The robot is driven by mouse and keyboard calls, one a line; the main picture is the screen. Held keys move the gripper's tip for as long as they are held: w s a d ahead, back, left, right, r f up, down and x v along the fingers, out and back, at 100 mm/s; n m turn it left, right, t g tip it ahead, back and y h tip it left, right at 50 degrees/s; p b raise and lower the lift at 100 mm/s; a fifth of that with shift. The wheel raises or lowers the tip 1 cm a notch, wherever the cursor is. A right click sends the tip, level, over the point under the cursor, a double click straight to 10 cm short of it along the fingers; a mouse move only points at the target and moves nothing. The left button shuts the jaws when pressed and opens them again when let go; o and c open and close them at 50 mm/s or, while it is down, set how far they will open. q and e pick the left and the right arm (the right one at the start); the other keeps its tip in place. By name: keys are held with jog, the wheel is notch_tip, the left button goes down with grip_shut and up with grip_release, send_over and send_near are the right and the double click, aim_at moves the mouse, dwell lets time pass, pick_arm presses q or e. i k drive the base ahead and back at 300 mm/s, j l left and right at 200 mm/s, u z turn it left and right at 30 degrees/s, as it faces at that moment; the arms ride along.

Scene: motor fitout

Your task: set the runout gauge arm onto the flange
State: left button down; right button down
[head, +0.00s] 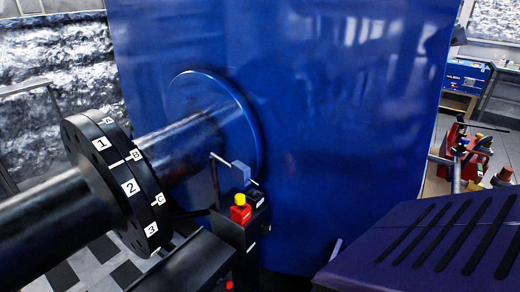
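The black flange (104,168) is on the left of the head view, on a thick dark shaft. It is a coupling pair with white labels 1, 2, 3 on one disc and A, B, C on the other. Right of it, a black stand (233,228) carries a red part with a yellow knob (240,199). Neither gripper shows.
A large blue housing (330,110) fills the middle, with the shaft entering its round collar. A purple ribbed cover (430,245) blocks the lower right. At the far right are a bench with red and green tools (464,150) and a blue box (468,77).

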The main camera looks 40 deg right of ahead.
aim_at(240, 172)
jog(key=z, duration=1.15)
